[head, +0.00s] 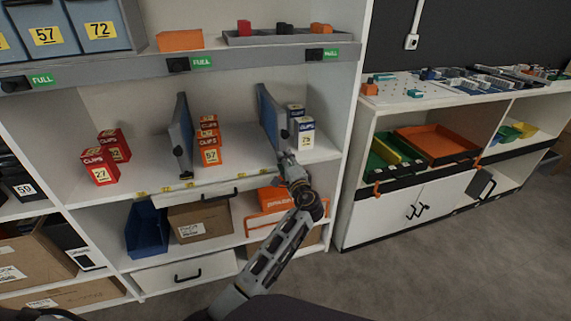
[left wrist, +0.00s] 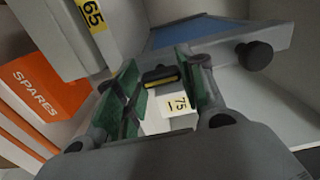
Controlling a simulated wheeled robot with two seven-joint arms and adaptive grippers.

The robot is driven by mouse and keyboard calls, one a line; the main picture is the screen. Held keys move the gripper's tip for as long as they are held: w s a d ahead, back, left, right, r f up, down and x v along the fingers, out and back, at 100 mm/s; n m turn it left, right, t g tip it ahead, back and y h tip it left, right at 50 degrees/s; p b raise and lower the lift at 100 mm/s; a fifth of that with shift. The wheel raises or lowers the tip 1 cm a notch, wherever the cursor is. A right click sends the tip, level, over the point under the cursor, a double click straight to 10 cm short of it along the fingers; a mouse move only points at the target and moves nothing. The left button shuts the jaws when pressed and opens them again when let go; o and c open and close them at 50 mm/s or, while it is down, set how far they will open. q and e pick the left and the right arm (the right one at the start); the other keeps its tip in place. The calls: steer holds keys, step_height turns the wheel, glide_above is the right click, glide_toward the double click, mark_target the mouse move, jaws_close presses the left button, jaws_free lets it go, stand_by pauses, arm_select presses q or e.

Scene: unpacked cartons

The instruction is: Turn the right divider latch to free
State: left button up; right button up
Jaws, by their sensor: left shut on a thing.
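The right divider (head: 268,116) is an upright grey-blue panel on the middle shelf; in the left wrist view its grey edge and blue face (left wrist: 190,32) show beyond my fingers. My left gripper (head: 287,163) is at the foot of its front edge and mostly hides the latch in the head view. In the left wrist view, my left gripper (left wrist: 165,88) has green-padded fingers on either side of the black latch (left wrist: 162,76) with a yellow stripe, shut on it. A black knob (left wrist: 256,54) sits farther along the divider edge. My right gripper is out of view.
The left divider (head: 183,130) stands on the same shelf, with orange cartons (head: 209,146) between the dividers and red cartons (head: 101,166) farther left. White-blue cartons (head: 304,134) stand just right of the right divider. An orange "SPARES" box (left wrist: 40,88) is below.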

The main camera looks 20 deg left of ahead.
arm_select(q)
steer(key=o, duration=1)
steer(key=shift+w+d+r+m+p, duration=0.1)
steer(key=shift+m+p, duration=2.75)
steer(key=shift+m, duration=1.45)
steer(key=shift+d+r+m+p, duration=0.1)
steer(key=shift+m+p, duration=2.7)
steer(key=shift+m, duration=1.5)
steer(key=shift+m, duration=0.4)
